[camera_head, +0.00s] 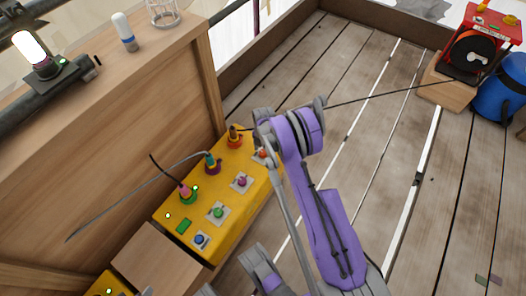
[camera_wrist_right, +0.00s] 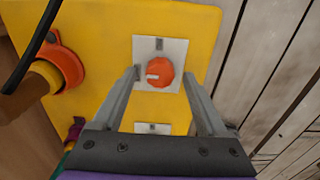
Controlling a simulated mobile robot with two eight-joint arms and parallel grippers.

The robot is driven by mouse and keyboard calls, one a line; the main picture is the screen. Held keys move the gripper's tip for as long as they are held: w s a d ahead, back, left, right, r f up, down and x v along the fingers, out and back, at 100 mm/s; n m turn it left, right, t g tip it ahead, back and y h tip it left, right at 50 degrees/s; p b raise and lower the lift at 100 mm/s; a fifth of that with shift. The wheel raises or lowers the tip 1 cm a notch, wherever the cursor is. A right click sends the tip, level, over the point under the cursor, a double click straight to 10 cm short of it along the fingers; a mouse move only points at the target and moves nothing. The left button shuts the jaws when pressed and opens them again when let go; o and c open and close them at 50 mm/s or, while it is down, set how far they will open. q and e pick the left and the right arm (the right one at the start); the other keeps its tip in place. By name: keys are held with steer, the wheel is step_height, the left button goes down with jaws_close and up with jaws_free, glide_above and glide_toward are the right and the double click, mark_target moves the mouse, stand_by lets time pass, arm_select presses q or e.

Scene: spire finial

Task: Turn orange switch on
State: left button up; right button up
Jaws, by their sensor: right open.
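A yellow control box (camera_head: 190,236) stands beside the wooden panel and carries a row of coloured switches on pale plates. The orange switch (camera_wrist_right: 158,71) is a round knob with a white mark pointing left, on a white square plate. It also shows in the head view (camera_head: 262,153) at the box's far end, partly covered by my arm. My right gripper (camera_wrist_right: 161,78) is open, its two fingers on either side of the orange switch in the picture. I cannot tell whether they touch it.
Magenta (camera_head: 241,181), green (camera_head: 218,212) and blue (camera_head: 199,239) switches sit along the same box. Plugs with cables, including an orange-ringed one (camera_wrist_right: 62,65), stand close by on the left. A red winch (camera_head: 480,50) and a blue barrel (camera_head: 502,88) stand far right. The plank floor between is mostly clear.

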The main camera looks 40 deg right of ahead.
steer(key=shift+f, duration=0.35)
jaws_close()
